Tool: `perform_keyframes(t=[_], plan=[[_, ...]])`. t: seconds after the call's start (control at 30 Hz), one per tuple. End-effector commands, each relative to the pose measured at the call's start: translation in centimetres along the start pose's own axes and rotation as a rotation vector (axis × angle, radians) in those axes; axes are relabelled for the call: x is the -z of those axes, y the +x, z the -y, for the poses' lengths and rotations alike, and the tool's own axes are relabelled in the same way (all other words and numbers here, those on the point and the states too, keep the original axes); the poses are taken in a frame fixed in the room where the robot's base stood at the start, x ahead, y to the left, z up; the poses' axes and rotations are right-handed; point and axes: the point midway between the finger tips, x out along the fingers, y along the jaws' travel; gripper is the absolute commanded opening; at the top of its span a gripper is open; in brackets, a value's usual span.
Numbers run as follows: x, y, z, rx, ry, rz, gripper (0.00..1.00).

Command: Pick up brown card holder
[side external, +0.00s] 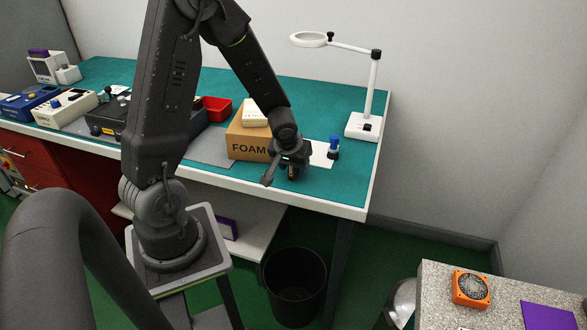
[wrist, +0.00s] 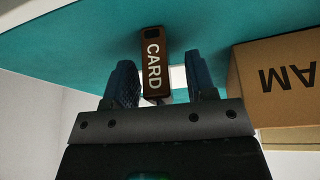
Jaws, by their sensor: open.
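The brown card holder (wrist: 153,62) with white "CARD" lettering stands on the teal bench top in the wrist view. My gripper (wrist: 161,68) is open, with one dark blue finger on each side of the card holder's line. The card holder is nearer the left finger, and I see no finger clearly touching it. In the side view my gripper (side external: 286,172) is low over the bench near its front edge, and it mostly hides the card holder; a small brown patch shows beneath it.
A cardboard FOAM box (side external: 248,143) stands close to the left of my gripper in the side view. A blue-capped bottle (side external: 333,147) and a white magnifier lamp (side external: 363,126) are to the right. A red bin (side external: 217,108) sits behind. The bench edge (side external: 340,208) is near.

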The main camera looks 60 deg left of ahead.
Motion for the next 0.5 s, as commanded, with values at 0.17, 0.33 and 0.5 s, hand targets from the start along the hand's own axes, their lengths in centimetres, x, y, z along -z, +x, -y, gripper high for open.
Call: perform_keyframes(t=[0.17,0.33,0.5], plan=[[-0.01,0.48,-0.02,-0.001,0.001,0.0,0.51],[-0.01,0.44,-0.02,-0.001,0.001,0.0,0.48],[-0.01,0.42,-0.01,-0.001,0.0,0.0,0.32]])
